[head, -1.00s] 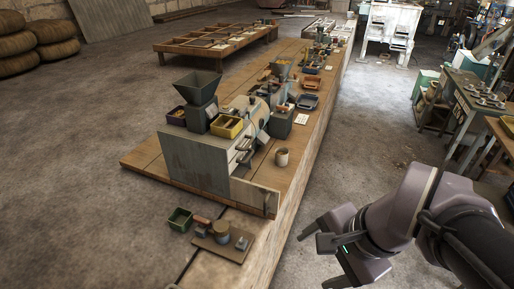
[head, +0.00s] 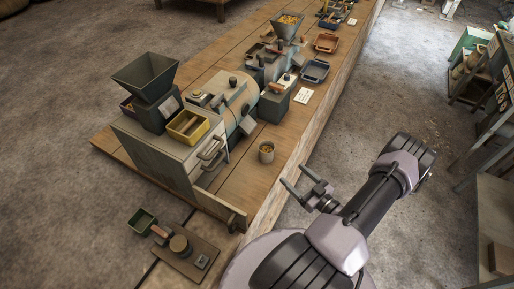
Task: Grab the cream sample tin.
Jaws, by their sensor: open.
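My gripper (head: 293,174) is open and empty. In the picture it is just below and right of the tin, with its two fingers pointing up and left toward it. The fingers look apart from the tin. The exact height of the gripper over the bench cannot be told.
Left of the tin stands a grey cabinet (head: 165,160) with handles, a hopper (head: 145,77) and a yellow tray (head: 188,127). A grey-green machine (head: 237,97) stands behind. Bench around the tin is clear.

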